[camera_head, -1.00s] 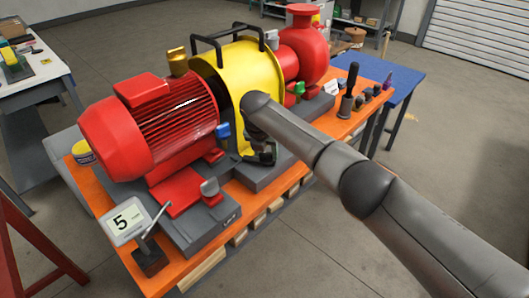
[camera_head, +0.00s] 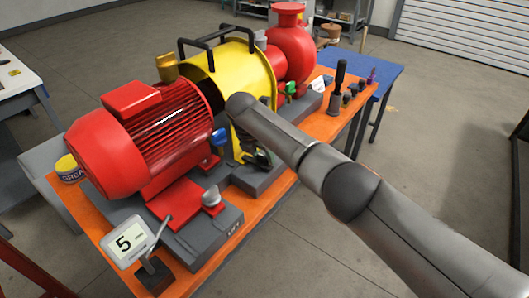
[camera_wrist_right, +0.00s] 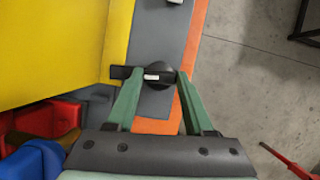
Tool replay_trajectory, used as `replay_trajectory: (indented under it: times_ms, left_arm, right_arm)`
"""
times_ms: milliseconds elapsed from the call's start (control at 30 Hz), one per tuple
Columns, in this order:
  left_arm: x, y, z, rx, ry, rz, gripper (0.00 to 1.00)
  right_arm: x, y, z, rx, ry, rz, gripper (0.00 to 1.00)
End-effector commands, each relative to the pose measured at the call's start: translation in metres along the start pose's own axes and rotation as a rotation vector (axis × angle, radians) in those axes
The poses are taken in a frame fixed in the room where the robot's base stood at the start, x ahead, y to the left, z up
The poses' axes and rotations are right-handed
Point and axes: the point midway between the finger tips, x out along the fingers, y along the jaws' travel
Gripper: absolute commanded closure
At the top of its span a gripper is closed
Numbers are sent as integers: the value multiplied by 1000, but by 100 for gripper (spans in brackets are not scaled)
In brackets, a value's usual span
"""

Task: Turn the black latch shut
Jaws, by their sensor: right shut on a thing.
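The black latch (camera_wrist_right: 155,75) shows in the right wrist view, a round knob with a white mark and a short dark bar reaching left towards the yellow guard (camera_wrist_right: 60,45). It sits on the grey base strip. My right gripper (camera_wrist_right: 157,78) has its green fingers on either side of the knob, shut on it. In the head view my right gripper (camera_head: 258,158) is low beside the yellow guard (camera_head: 240,75), partly hidden by my own arm. The latch cannot be made out clearly there. My left gripper is not in view.
A red motor (camera_head: 150,140) stands left of the guard and a red pump (camera_head: 290,50) behind it. A display reading 5 (camera_head: 128,240) stands at the front. Blue (camera_head: 219,136) and green (camera_head: 290,88) handles are near my arm. Open floor lies to the right.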

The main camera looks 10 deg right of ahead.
Motion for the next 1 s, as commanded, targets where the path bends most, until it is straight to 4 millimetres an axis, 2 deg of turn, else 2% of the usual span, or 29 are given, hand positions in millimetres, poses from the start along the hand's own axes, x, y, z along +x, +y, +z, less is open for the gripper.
replay_trajectory:
  times_ms: [333, 833, 867, 1000]
  left_arm:
    - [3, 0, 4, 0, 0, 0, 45]
    - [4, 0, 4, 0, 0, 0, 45]
    - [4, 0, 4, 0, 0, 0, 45]
    - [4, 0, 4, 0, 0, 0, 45]
  right_arm:
    - [-2, 1, -5, 99, -2, -40, 100]
    - [-3, 0, -6, 117, -2, -47, 100]
    - [-3, 0, -6, 117, -2, -47, 45]
    - [-3, 0, -6, 116, -1, -47, 30]
